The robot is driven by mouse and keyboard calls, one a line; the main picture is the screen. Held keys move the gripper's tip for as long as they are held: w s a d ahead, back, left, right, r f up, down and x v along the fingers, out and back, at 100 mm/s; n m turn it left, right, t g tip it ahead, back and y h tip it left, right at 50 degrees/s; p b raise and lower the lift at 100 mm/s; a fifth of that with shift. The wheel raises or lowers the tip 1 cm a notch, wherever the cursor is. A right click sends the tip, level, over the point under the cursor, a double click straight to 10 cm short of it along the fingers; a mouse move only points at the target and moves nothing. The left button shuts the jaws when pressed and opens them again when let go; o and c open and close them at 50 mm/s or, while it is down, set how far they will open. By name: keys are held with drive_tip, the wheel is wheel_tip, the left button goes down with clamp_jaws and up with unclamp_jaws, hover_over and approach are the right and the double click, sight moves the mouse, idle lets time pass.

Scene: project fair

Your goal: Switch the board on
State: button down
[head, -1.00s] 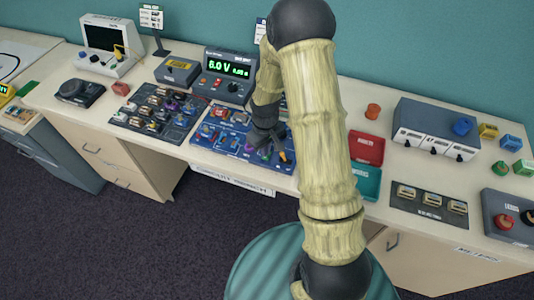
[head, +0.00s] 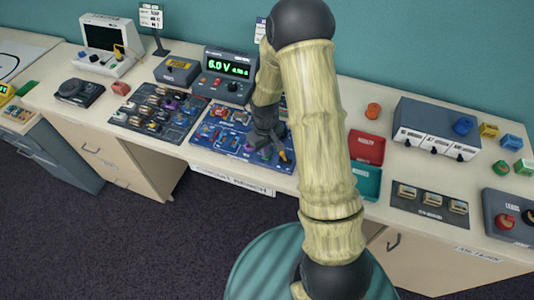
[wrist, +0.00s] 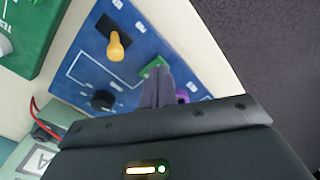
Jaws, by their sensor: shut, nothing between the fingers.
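The blue circuit board (head: 228,148) lies on the bench in the head view, partly hidden by my arm. It fills the middle of the wrist view (wrist: 150,42). A yellow-orange lever (wrist: 116,45) stands on a black base on the board; in the head view it is a small orange spot (head: 283,157) near the board's right edge. My gripper (wrist: 157,72) is shut and empty, its fingertips low over the board beside a small green part (wrist: 148,71). The lever is clear of the fingers. I cannot tell whether the fingertips touch the board.
A black knob (wrist: 102,101) and a purple part (wrist: 182,96) flank my fingers. A power supply (head: 232,70) reading 6.0 V stands behind the board. A dark component board (head: 158,112) lies left, red (head: 366,147) and teal (head: 367,183) trays right. The bench front edge is close.

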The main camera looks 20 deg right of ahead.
drive_tip(key=shift+f+b, duration=0.45)
drive_tip(key=shift+f, duration=0.2)
idle(0.4)
drive_tip(key=shift+r+p, duration=2.75)
drive_tip(key=shift+r, duration=0.8)
drive_tip(key=s+r+m+t, duration=0.2)
drive_tip(key=s+r+m, duration=0.2)
drive_tip(key=s+r, duration=1)
wheel_tip(320, 180, up, 2)
drive_tip(key=shift+s+r+m+t, duration=0.2)
drive_tip(key=shift+m+t, duration=0.1)
drive_tip(key=shift+m, duration=0.1)
